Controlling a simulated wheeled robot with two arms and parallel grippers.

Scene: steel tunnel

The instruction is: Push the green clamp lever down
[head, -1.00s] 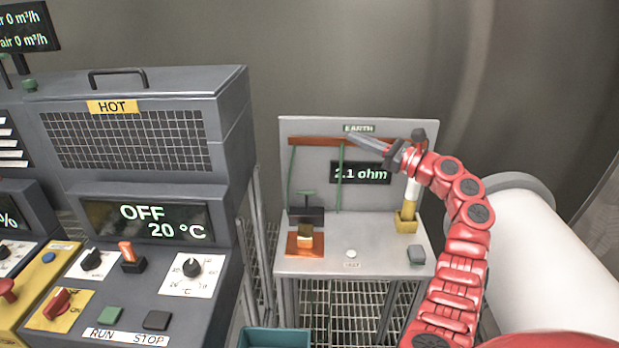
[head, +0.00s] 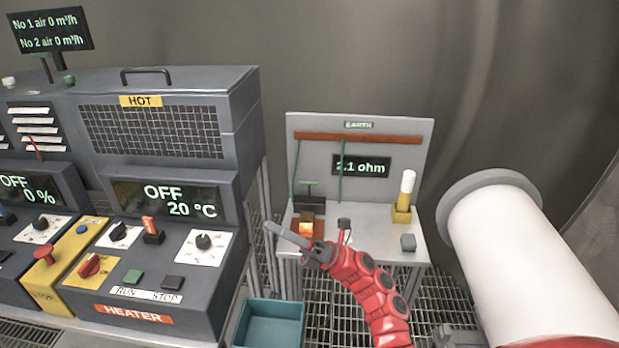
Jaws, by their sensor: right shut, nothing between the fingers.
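The green clamp lever (head: 311,183) is a small green bar on a short stem above a dark clamp block (head: 309,203), at the left of the earth bench. It stands raised, with a gap between bar and block. Under the block is a bright copper-coloured piece (head: 306,227) on an orange-brown plate. My right gripper (head: 268,228) is shut and empty. Its fingers point left, below and left of the lever in the picture, in front of the bench's front left edge and apart from the lever. They hide part of the plate. My left gripper is not in view.
The bench's back panel carries an EARTH sign (head: 359,125), a brown bar, green wires and a 2.1 ohm display (head: 361,167). A yellow-and-white post (head: 404,198) stands right. The heater cabinet (head: 178,290) is left, a teal bin (head: 270,323) below, a white cylinder (head: 520,265) right.

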